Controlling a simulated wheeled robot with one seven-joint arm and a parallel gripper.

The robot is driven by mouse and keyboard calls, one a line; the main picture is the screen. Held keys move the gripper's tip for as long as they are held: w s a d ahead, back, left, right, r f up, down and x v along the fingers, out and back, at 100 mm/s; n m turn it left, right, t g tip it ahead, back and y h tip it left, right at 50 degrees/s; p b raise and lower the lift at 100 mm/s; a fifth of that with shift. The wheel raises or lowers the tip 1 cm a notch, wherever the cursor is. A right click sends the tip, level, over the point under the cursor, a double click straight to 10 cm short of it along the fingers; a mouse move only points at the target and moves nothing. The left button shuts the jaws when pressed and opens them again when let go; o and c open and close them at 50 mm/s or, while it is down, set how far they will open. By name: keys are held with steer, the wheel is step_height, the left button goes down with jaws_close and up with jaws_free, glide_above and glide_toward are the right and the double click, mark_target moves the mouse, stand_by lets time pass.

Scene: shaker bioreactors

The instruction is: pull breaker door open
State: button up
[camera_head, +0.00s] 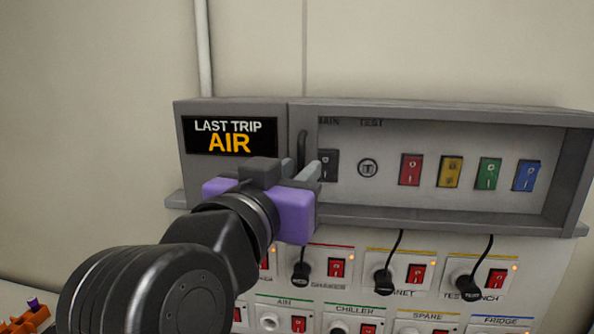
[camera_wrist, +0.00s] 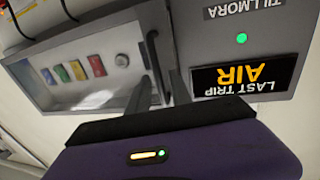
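The breaker panel (camera_head: 450,214) is a long grey box on the wall with a recessed window. Its door seems to be the clear front over the switches, and it looks shut. A dark upright handle (camera_head: 302,146) stands at the window's left edge; the wrist view shows it as a dark bar (camera_wrist: 156,68). My gripper (camera_head: 290,172), purple with grey fingers, is at this handle. In the wrist view my gripper's fingers (camera_wrist: 160,90) stand apart with the handle between or just beyond them. I cannot tell whether they touch it.
Behind the window are a black switch (camera_head: 328,165), a round test knob (camera_head: 368,168) and red, yellow, green and blue switches. A "LAST TRIP AIR" display (camera_head: 230,136) is on the left. Below are sockets with plugged black cables (camera_head: 384,280). Orange parts (camera_head: 28,318) lie at lower left.

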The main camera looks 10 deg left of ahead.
jaws_close()
stand_by(1.2)
